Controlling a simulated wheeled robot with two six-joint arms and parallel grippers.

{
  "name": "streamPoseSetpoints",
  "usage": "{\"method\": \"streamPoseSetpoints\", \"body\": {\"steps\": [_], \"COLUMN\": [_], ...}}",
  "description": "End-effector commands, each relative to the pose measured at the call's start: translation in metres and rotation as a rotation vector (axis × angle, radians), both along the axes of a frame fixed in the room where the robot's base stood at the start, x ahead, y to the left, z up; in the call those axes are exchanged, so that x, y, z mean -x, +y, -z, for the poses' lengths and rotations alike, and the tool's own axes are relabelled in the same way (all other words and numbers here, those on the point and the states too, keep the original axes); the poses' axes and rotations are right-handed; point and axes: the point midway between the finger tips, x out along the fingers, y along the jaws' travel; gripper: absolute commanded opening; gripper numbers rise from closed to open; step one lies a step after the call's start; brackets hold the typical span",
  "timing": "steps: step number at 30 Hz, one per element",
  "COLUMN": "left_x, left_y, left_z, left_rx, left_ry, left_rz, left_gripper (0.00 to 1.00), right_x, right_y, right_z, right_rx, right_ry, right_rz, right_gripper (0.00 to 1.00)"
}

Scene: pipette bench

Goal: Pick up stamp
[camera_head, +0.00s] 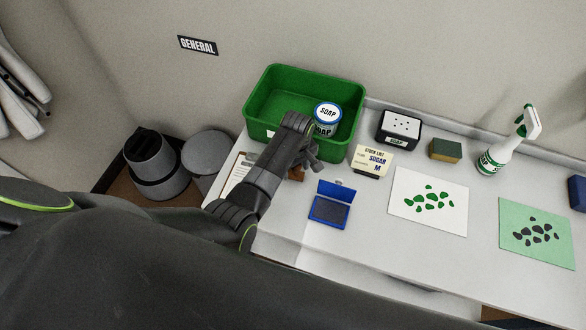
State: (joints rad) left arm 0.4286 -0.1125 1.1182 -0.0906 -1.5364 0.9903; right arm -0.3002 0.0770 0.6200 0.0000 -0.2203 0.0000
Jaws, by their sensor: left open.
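My left gripper (308,160) is open, in front of the green bin's near right corner. A small brown piece (297,174) shows just under and beside its fingers. It may be part of the stamp, but the gripper hides most of it, so I cannot tell its shape or whether the fingers touch it. No other stamp shows clearly. An open blue ink pad (329,209) lies on the bench in front of the gripper, its lid raised. My right gripper is not in view.
The green bin (262,103) holds a soap tub (327,116). A sugar card (374,160), black-and-white box (398,130), sponge (445,150) and spray bottle (497,157) stand to the right. Spotted sheets (402,207) (516,253) lie in front. A clipboard (233,178) lies beside my arm.

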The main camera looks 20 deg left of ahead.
Motion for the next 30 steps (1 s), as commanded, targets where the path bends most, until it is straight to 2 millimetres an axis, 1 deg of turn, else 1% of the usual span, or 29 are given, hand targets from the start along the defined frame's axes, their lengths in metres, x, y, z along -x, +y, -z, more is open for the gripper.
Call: {"method": "streamPoseSetpoints", "body": {"steps": [8,18,19,26,30], "left_x": [0.0,0.0,0.0,-0.001,-0.001], "left_y": [0.0,0.0,0.0,0.0,0.0], "left_z": [0.002,0.002,0.002,0.001,-0.009], "left_rx": [0.0,0.0,0.0,0.0,0.001], "left_ry": [-0.001,-0.001,-0.001,-0.001,-0.004], "left_rz": [0.0,0.0,0.0,0.0,0.0], "left_gripper": [0.54,0.09,0.08,0.08,0.08], "right_x": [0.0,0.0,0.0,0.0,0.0], "right_y": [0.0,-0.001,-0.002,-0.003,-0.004], "right_z": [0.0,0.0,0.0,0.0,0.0], "right_rx": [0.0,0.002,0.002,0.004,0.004], "right_ry": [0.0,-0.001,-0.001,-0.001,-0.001], "right_rz": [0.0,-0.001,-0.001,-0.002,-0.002], "right_gripper": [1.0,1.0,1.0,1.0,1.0]}}
